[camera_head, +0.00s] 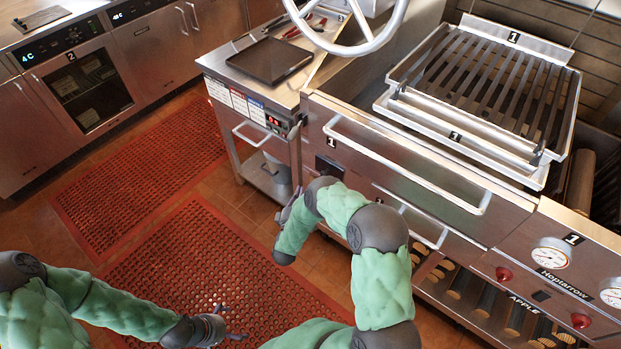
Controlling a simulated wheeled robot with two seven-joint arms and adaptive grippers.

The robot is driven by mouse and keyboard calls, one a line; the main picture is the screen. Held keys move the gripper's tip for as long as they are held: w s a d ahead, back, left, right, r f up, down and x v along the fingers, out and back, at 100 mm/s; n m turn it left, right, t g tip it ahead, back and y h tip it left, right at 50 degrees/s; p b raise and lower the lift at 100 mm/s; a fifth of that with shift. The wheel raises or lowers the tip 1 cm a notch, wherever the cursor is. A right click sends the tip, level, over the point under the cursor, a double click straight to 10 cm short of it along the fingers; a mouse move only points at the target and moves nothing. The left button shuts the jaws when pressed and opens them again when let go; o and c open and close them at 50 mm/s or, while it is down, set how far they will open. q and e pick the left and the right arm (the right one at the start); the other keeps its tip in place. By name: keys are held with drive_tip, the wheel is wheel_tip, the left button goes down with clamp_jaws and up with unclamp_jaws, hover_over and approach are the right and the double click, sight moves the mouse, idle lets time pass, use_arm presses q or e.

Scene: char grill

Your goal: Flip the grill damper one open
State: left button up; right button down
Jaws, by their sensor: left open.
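The steel grill front (400,165) stands at the right in the head view. Several parts bear the number 1, including a panel with a small dark fitting (328,166) under its label. I cannot tell for certain which part is damper one or how it is set. My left gripper (236,322) is open and empty, above the red floor mat and well away from the grill. My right arm bends in front of the grill's lower left. A dark part of my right gripper (288,209) shows beside the forearm, but its fingers are mostly hidden.
A slatted grate (490,85) rests on top of the grill. A long bar handle (405,165) sticks out from the front. A steel side counter (225,65) holds a dark tray (270,60). A large wheel (350,45) hangs above. Red mats (150,165) cover open floor.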

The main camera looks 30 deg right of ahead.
sight(326, 173)
drive_tip(key=f+b+x, duration=0.1)
drive_tip(key=b+x, duration=0.2)
drive_tip(key=x, duration=0.7)
drive_tip(key=shift+s+d+r, duration=0.1)
drive_tip(key=shift+s+d, duration=0.4)
drive_tip(key=shift+s, duration=0.4)
drive_tip(key=shift+s+d+r, duration=0.1)
drive_tip(key=shift+s+d, duration=0.45)
drive_tip(key=shift+s, duration=0.3)
